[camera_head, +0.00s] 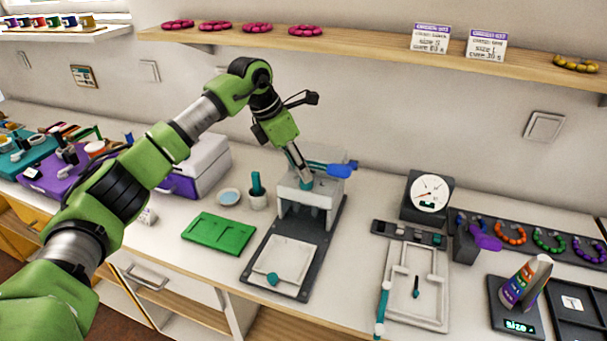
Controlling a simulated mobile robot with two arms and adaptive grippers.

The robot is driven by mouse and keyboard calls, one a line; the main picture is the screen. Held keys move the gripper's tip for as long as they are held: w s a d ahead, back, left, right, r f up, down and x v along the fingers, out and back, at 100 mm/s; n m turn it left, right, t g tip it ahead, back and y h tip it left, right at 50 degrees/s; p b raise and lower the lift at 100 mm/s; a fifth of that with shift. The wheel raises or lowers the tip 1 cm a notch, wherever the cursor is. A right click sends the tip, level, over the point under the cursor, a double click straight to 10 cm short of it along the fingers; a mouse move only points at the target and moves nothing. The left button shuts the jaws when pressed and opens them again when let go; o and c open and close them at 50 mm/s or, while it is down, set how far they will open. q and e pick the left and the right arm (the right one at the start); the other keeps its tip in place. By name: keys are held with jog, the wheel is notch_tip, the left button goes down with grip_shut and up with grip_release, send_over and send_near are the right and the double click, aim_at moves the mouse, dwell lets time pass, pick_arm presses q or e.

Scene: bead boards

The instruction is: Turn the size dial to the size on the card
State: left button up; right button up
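My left gripper (303,178) points down at the top of a white press (322,196) on a dark base, by a teal knob (306,185). Its fingers are small here, and I cannot tell if they are open, shut or touching the knob. A blue-ended lever (343,169) is just right of it. A dark unit (497,312) at the lower right has a lit "size" readout; its number is not legible. A colour-banded bottle-like piece stands on it (525,283). A white card (571,303) lies on a dark holder beside it. Which part is the size dial is unclear. My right gripper is out of view.
A gauge (430,192) and a white frame (417,285) stand right of the press. Bead rings lie on a dark rack (527,240).

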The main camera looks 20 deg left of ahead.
pick_arm(q)
jog(key=v, duration=0.8)
jog(key=shift+s, duration=0.15)
